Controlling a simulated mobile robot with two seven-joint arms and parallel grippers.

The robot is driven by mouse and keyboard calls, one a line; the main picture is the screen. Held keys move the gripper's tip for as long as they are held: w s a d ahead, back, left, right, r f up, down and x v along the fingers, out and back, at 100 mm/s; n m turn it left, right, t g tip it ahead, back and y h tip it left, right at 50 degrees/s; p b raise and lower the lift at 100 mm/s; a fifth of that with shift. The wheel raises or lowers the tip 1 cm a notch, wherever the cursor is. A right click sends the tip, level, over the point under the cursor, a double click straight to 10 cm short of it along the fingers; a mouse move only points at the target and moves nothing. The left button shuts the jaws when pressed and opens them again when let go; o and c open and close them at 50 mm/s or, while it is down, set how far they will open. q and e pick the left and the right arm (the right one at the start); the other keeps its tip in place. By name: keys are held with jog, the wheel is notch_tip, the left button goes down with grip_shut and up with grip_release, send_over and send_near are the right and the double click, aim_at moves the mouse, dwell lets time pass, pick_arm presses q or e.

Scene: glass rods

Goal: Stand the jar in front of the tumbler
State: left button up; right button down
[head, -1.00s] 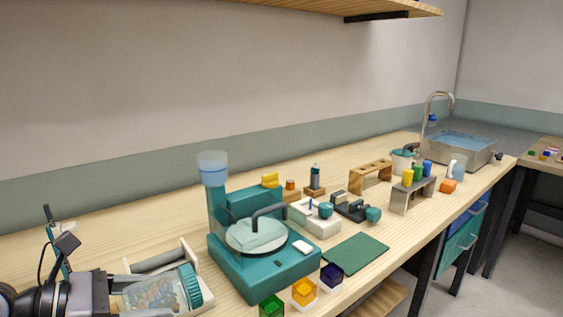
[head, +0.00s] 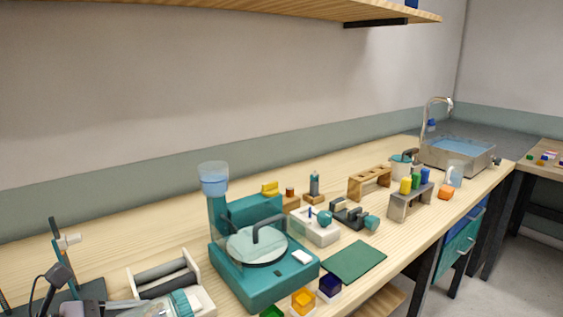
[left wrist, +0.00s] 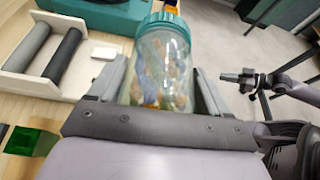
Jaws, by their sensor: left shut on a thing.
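The jar (left wrist: 162,62) is clear with a teal lid and holds small coloured pieces. My left gripper (left wrist: 160,88) is shut on its sides, one finger along each side, with the lid pointing away from the wrist. In the head view the jar's lid (head: 184,303) shows at the bottom left edge; the jar lies tilted on its side and is partly cut off. The tumbler, a white frame with two dark rollers (head: 163,275), stands just behind it; in the left wrist view the tumbler (left wrist: 22,88) is left of the jar.
A teal machine (head: 262,285) with a round lid stands right of the tumbler. A green mat (head: 355,260) lies farther right.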

pick_arm(q)
jog(key=shift+w+f, duration=0.1)
jog(key=shift+f, duration=0.75)
jog(key=shift+f, duration=0.1)
